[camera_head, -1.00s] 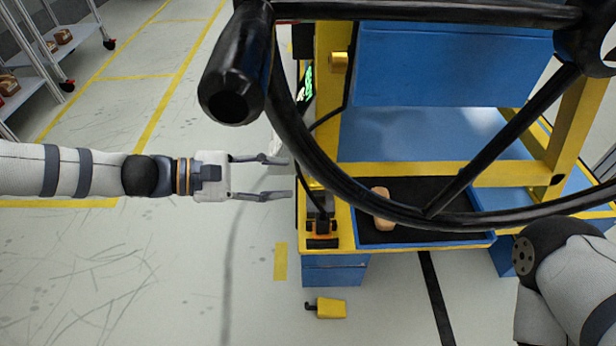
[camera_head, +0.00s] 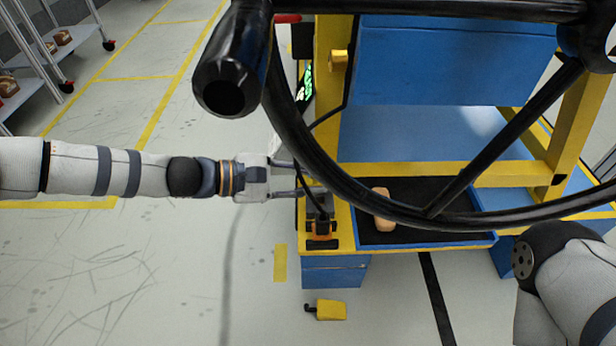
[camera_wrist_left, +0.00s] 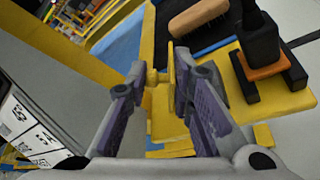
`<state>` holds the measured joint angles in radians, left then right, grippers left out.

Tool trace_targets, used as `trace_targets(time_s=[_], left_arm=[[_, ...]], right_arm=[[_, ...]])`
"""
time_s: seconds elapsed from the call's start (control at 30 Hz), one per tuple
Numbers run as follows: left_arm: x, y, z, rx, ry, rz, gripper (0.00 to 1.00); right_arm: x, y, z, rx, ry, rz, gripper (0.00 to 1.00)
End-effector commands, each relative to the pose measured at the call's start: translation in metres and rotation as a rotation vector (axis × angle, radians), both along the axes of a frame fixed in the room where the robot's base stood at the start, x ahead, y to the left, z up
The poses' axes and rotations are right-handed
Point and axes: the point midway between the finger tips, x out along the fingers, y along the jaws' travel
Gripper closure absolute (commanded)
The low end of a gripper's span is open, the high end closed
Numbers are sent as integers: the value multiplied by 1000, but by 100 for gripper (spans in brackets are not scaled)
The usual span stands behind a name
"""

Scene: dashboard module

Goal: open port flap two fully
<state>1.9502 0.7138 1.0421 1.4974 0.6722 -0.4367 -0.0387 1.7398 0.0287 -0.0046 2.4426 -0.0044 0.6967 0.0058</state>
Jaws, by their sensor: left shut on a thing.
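My left gripper (camera_head: 303,180) reaches in from the left to the yellow frame of the dashboard module (camera_head: 342,205). Its fingertips are partly hidden behind the black wheel rim in the head view. In the left wrist view, the gripper (camera_wrist_left: 165,88) has its two fingers on either side of a small yellow upright piece (camera_wrist_left: 160,100), and it is shut on this piece. I cannot tell from the label or shape whether it is port flap two. My right gripper is out of view; only part of my right arm shows at lower right.
A large black wheel (camera_head: 375,205) with a handle (camera_head: 228,85) crosses the foreground. A black lever on an orange base (camera_head: 322,230) stands close to my left gripper. Open floor lies to the left.

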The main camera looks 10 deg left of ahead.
Motion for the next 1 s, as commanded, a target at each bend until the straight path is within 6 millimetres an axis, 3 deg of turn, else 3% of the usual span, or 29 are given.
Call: trace_targets(time_s=[0.13,0.5,0.8,0.83,0.87,0.9,1.0], left_arm=[[5,0,3,-6,36,1,100],[22,3,6,-56,352,2,100],[24,4,7,-57,361,5,100],[24,4,7,-57,361,5,74],[24,4,7,-57,360,5,67],[23,4,7,-58,360,4,62],[23,4,7,-57,362,3,62]], right_arm=[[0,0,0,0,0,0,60],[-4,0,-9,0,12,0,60],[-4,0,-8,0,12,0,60],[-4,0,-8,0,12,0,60],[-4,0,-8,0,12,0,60],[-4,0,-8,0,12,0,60],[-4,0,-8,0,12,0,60]])
